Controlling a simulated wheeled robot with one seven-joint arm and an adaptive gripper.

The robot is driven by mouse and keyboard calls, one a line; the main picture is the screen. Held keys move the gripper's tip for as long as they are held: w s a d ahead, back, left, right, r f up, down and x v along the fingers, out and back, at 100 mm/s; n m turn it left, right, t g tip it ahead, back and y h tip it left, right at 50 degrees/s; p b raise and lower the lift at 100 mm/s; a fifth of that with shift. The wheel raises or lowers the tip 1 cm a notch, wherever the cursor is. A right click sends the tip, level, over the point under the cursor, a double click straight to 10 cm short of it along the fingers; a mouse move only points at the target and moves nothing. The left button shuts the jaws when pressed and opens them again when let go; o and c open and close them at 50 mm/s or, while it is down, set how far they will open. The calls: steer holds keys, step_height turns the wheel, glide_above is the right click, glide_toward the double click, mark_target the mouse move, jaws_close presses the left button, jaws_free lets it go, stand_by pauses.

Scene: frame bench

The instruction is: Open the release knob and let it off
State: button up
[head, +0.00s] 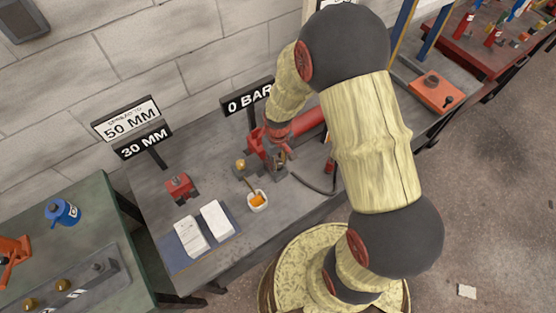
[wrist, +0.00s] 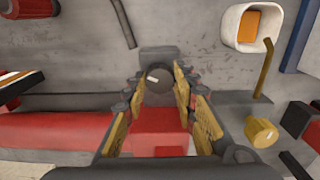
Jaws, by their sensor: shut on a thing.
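The release knob (wrist: 158,91) shows in the wrist view as a dark round knob with a small white mark, at the front of a red pump body (wrist: 150,130). My gripper (wrist: 160,78) has its yellow-padded fingers on both sides of the knob and is shut on it. In the head view my gripper (head: 277,157) is down at the red pump (head: 308,122) on the grey bench, and the knob is too small and covered to make out there. A sign (head: 249,98) behind the pump reads 0 BAR.
A white cup (head: 258,203) with orange contents is in front. A red block (head: 180,186), white papers (head: 216,221) and signs reading 50 MM (head: 131,120) and 30 MM (head: 144,142) are left. A dark hose (head: 312,185) lies right.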

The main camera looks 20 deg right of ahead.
mark_target(278, 164)
steer(key=shift+n, duration=0.9)
steer(key=shift+p, duration=0.3)
steer(key=o, duration=1)
steer(key=shift+o, duration=0.8)
steer(key=shift+r, duration=0.1)
step_height(278, 164, up, 12)
steer(key=shift+s, duration=0.1)
